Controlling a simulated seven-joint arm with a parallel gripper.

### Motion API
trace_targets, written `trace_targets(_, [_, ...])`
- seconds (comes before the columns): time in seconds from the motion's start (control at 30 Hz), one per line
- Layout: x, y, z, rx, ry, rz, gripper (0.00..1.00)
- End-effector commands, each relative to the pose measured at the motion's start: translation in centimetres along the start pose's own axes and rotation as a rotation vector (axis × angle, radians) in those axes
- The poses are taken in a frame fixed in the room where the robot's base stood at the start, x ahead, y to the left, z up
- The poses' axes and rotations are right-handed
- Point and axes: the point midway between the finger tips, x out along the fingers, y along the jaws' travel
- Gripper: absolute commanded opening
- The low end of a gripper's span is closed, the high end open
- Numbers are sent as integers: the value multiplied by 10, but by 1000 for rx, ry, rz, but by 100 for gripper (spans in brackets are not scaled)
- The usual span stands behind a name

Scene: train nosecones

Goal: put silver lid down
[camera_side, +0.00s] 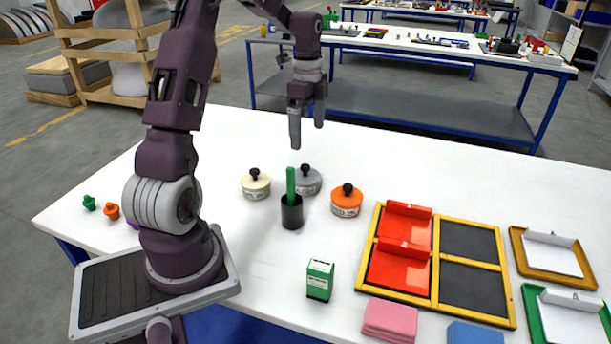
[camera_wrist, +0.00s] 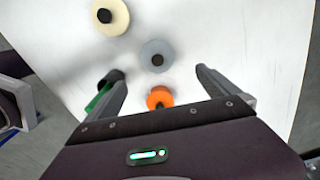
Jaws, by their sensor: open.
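The silver lid (camera_side: 307,181) is a round grey disc with a black knob and sits among the round tins on the white table. In the wrist view it shows from above (camera_wrist: 153,49), ahead of the fingers and roughly centred between them. My gripper (camera_side: 307,132) is open and empty, and hangs above the silver lid with clear air between them. In the wrist view its two fingers (camera_wrist: 158,78) are spread wide. In the side view the black cup partly hides the lid's front. I cannot tell if the lid sits on a tin.
A cream tin (camera_side: 256,187) stands left of the lid and an orange tin (camera_side: 346,204) stands right. A black cup (camera_side: 292,214) with a green stick stands in front. A yellow-framed tray (camera_side: 446,221), a green box (camera_side: 320,281) and pink blocks (camera_side: 390,320) lie nearer.

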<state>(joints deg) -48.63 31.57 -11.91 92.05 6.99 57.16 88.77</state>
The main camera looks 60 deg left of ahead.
Motion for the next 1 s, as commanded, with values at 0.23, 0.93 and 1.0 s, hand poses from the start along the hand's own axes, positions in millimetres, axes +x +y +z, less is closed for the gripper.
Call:
trace_targets(0.23, [59, 0, 2, -3, -4, 1, 99])
trace_targets(0.93, [120, 4, 6, -3, -6, -1, 81])
trace_targets(1.0, [120, 4, 6, -3, -6, -1, 68])
